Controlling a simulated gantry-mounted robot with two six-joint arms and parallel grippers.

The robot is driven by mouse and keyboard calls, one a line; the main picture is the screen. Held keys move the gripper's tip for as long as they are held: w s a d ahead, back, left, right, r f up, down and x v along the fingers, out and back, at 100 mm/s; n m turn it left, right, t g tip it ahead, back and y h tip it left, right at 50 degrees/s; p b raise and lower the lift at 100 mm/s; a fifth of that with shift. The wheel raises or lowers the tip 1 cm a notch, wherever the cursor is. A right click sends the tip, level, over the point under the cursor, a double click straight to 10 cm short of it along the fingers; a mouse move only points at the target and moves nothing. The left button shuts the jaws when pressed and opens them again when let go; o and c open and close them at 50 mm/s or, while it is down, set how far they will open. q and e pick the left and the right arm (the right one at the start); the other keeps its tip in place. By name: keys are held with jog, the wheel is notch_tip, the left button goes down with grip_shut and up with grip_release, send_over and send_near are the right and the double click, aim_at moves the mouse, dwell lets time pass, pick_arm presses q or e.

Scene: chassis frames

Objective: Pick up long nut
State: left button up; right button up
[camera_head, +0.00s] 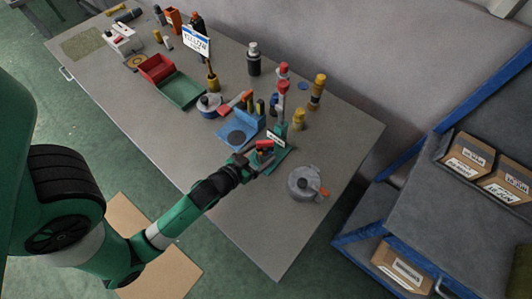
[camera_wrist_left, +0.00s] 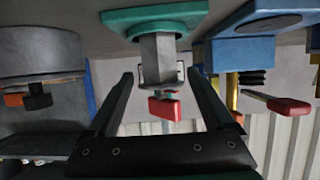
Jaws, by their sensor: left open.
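I cannot single out the long nut with certainty. My left gripper (camera_head: 252,163) is open, in front of a green-based stand (camera_head: 280,158) near the front right of the workbench. In the left wrist view, which looks upside down, the two fingers of my left gripper (camera_wrist_left: 159,76) point at this stand. A grey angular post (camera_wrist_left: 159,48) on its teal base (camera_wrist_left: 153,17) shows between the fingertips, with a small red block (camera_wrist_left: 164,108) on it. I see no contact. My right gripper is not in view.
A round grey device (camera_head: 303,184) stands right of the gripper, and a blue fixture (camera_head: 236,126) stands behind it. Bottles and tools stand farther back. A blue-framed shelf (camera_head: 419,200) with boxes is at the right. The bench's front left is clear.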

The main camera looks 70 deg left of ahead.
pick_arm(q)
jog(key=shift+b+x, duration=0.6)
jog(key=shift+x, duration=2.2)
jog(key=shift+r, duration=0.15)
jog(key=shift+c, duration=0.3)
grip_shut()
